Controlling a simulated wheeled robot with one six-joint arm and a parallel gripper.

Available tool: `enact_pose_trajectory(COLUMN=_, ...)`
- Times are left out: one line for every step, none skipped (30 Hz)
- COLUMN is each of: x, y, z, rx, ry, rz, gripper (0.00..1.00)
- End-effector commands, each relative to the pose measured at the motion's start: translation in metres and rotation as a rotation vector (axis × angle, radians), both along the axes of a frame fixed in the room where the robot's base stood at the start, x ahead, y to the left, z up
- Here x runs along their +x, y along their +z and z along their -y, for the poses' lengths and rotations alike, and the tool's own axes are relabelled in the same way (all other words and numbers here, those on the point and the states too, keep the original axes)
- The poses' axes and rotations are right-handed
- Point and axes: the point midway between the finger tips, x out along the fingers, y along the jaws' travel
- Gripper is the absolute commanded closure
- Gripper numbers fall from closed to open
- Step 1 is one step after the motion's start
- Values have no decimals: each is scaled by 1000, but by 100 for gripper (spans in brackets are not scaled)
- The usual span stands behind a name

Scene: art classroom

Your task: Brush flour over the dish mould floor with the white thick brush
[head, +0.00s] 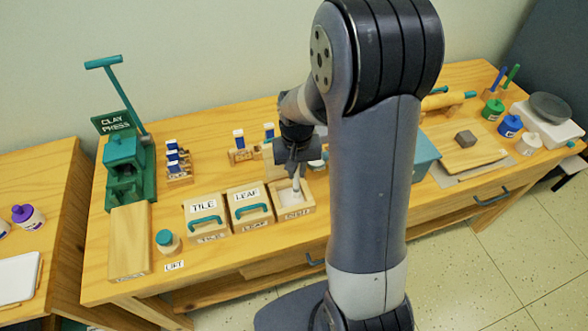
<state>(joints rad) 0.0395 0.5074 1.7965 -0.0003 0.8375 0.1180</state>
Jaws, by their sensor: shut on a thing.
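My gripper (296,168) points down over the dish mould (294,213), an open wooden box at the right end of the row of moulds. It is shut on the white brush (297,186), which hangs roughly upright with its lower end inside the mould's walls. I cannot tell whether the bristles touch the floor of the mould. The pale mould floor is partly in view, and any flour on it is too small to make out.
Lidded TILE (207,205) and LEAF (247,195) moulds stand left of the dish mould. The green clay press (124,152) is at far left. A small bottle rack (240,154) stands behind. My arm hides the table's middle; a grey block (465,139) lies to its right.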

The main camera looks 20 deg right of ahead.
Motion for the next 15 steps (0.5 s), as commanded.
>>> enact_pose_trajectory(x=0, y=0, z=0, rx=0, ry=0, rz=0, gripper=100)
enact_pose_trajectory(x=0, y=0, z=0, rx=0, ry=0, rz=0, gripper=100)
enact_pose_trajectory(x=0, y=0, z=0, rx=0, ry=0, rz=0, gripper=100)
enact_pose_trajectory(x=0, y=0, z=0, rx=0, ry=0, rz=1, gripper=100)
enact_pose_trajectory(x=0, y=0, z=0, rx=0, ry=0, rz=1, gripper=100)
enact_pose_trajectory(x=0, y=1, z=0, rx=0, ry=0, rz=1, gripper=100)
enact_pose_trajectory(x=0, y=1, z=0, rx=0, ry=0, rz=1, gripper=100)
enact_pose_trajectory(x=0, y=2, z=0, rx=0, ry=0, rz=1, gripper=100)
enact_pose_trajectory(x=0, y=3, z=0, rx=0, ry=0, rz=1, gripper=100)
enact_pose_trajectory(x=0, y=4, z=0, rx=0, ry=0, rz=1, gripper=100)
enact_pose_trajectory(x=0, y=6, z=0, rx=0, ry=0, rz=1, gripper=100)
enact_pose_trajectory(x=0, y=8, z=0, rx=0, ry=0, rz=1, gripper=100)
enact_pose_trajectory(x=0, y=9, z=0, rx=0, ry=0, rz=1, gripper=100)
enact_pose_trajectory(x=0, y=11, z=0, rx=0, ry=0, rz=1, gripper=100)
enact_pose_trajectory(x=0, y=13, z=0, rx=0, ry=0, rz=1, gripper=100)
